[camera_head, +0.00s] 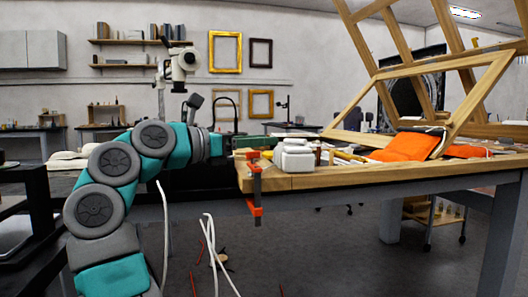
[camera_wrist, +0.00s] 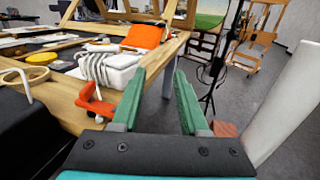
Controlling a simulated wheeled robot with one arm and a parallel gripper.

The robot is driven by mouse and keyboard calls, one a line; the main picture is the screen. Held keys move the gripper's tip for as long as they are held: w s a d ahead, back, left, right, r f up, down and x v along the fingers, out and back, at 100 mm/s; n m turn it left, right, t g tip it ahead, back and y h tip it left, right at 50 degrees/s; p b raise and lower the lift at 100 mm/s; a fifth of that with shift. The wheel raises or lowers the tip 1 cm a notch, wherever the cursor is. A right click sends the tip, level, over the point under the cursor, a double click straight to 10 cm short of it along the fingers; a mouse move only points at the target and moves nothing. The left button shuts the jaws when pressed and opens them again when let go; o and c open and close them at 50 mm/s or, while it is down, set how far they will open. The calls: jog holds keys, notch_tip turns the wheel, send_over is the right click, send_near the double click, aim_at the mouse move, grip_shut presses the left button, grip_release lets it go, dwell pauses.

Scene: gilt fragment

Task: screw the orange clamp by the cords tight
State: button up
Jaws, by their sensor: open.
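The orange clamp (camera_head: 255,185) grips the near left corner of the wooden table, with its upper jaw on the top and its bar and lower jaw hanging below. In the wrist view the clamp (camera_wrist: 97,103) lies left of my fingers at the table edge; its lower part is hidden. White coiled cords (camera_wrist: 98,64) lie on the tabletop close to the clamp. My gripper (camera_wrist: 160,76) has two green fingers, apart with nothing between them. In the head view my gripper (camera_head: 256,142) is at about tabletop height, near the clamp's top and apparently behind it.
The wooden table (camera_head: 350,178) carries a white block (camera_head: 297,156), tools and an orange cushion (camera_head: 405,147). A large wooden frame (camera_head: 450,75) leans over its right side. Loose white cords (camera_head: 213,255) hang in front.

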jog(key=s, duration=0.2)
jog(key=s+d, duration=0.1)
jog(key=shift+s+d+r+b, duration=0.1)
jog(key=shift+s+r+b, duration=0.05)
jog(key=shift+s+b, duration=0.2)
jog(key=shift+o, duration=0.3)
